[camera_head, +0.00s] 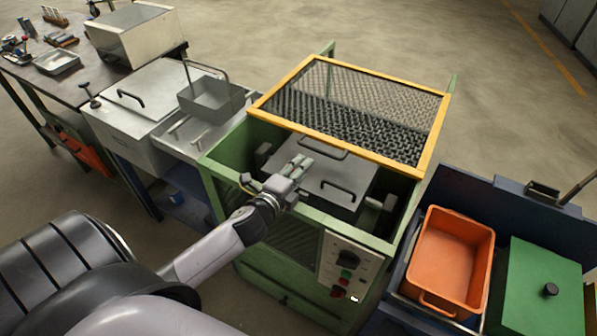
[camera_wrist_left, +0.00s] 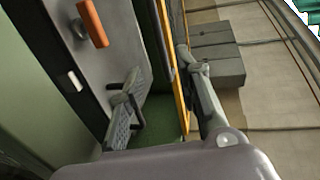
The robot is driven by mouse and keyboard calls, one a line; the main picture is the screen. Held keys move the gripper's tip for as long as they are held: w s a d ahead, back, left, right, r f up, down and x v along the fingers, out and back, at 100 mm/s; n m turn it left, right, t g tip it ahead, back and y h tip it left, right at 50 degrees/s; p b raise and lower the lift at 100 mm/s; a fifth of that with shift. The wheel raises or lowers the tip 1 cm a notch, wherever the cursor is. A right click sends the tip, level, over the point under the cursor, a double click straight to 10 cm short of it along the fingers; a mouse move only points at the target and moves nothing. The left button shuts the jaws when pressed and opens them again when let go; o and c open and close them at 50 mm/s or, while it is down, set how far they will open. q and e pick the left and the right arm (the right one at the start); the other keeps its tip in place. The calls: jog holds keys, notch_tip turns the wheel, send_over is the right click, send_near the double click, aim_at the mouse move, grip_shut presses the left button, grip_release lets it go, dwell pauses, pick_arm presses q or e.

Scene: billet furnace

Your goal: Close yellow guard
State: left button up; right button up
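The yellow guard (camera_head: 262,101) is a yellow frame with dark wire mesh. It spans the rear part of the green machine (camera_head: 222,168) in the head view, and the front part of the machine's top is uncovered. A dark bar handle (camera_head: 322,149) shows by its front edge. My left gripper (camera_head: 302,163) is over the uncovered front part, in front of the guard and left of the handle. In the left wrist view its two fingers (camera_wrist_left: 162,95) are spread apart, with a yellow edge (camera_wrist_left: 172,70) showing in the gap. I cannot tell whether they touch it.
Inside the machine is a grey panel with a dark handle (camera_head: 338,190). A control box (camera_head: 341,268) is on the front. An orange bin (camera_head: 449,250) and a green lid (camera_head: 541,290) are at right. A grey basket (camera_head: 211,101) and a workbench (camera_head: 85,45) are at left.

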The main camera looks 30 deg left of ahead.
aim_at(328, 153)
pick_arm(q)
jog(key=shift+s+r, duration=0.1)
jog(key=shift+s, duration=0.35)
